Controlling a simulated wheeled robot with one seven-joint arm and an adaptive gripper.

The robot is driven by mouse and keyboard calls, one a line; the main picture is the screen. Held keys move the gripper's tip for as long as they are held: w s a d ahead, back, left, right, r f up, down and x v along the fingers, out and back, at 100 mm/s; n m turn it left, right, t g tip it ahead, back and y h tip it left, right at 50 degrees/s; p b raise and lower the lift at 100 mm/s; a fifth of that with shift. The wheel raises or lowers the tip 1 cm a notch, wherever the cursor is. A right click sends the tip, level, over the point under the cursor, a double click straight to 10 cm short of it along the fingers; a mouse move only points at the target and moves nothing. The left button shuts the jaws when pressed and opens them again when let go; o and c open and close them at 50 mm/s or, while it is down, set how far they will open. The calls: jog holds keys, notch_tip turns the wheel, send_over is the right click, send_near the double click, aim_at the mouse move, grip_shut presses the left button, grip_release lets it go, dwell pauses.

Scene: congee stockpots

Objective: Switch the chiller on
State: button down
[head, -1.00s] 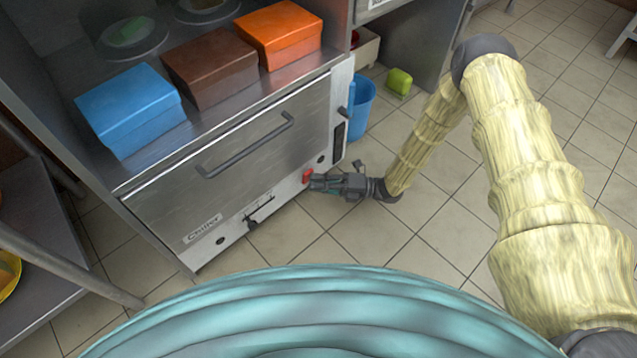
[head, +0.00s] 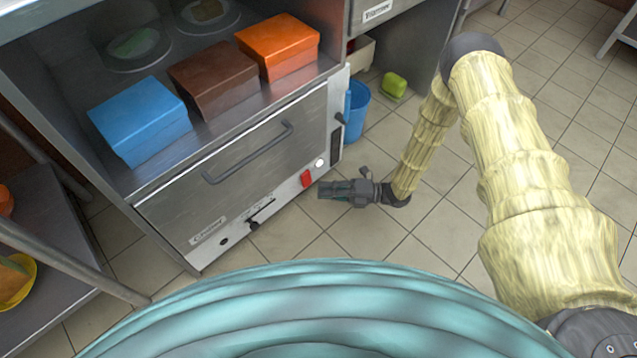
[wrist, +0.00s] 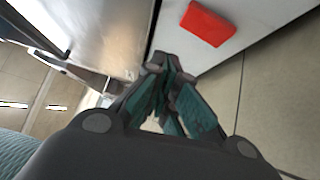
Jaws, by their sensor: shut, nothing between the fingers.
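The chiller (head: 255,150) is a steel unit with a front door, a grey bar handle and a "Chiller" label. On its lower front strip is a red switch (head: 307,179), and beside it a small round light (head: 319,163) that looks bright white. The red switch also shows in the wrist view (wrist: 208,23), ahead of the fingers and apart from them. My gripper (head: 322,190) is shut and empty, just in front of the strip and a little right of and below the switch. In the wrist view my gripper's fingers (wrist: 165,95) are together.
A black slider (head: 261,214) sits on the strip left of the switch. Blue (head: 140,118), brown (head: 213,78) and orange (head: 278,45) boxes stand on the shelf above. A blue bin (head: 357,108) and green object (head: 394,85) are on the floor. Tiled floor around my gripper is clear.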

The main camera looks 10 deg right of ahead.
jog(key=s+d+r+p, duration=0.1)
jog(key=d+p, duration=0.2)
jog(key=d, duration=0.6)
jog(key=shift+d, duration=0.1)
jog(key=s+a+f+m+t+h+p, duration=0.1)
jog(key=s+a+m+t+h, duration=0.15)
jog(key=m+h, duration=0.6)
jog(key=s+a+f+m+t+h+p, duration=0.1)
jog(key=s+f+m+t+h, duration=0.2)
jog(key=m, duration=1)
jog(key=s+d+r+m+g+h+p, duration=0.1)
jog(key=s+d+r+m+g+h, duration=0.15)
jog(key=s+m, duration=0.4)
jog(key=s+d+r+m+g+h+p, duration=0.1)
jog(key=s+d+r+m+g+h, duration=0.15)
jog(key=s, duration=0.75)
jog(key=s+d+r+m+g+h, duration=0.25)
jog(key=s+m, duration=0.25)
jog(key=s, duration=0.3)
notch_tip(320, 180, up, 38)
jog(key=p, duration=3.8)
jog(key=shift+w+d+g+y, duration=0.15)
jog(key=shift+d+g+y, duration=0.15)
jog(key=shift+r, duration=0.1)
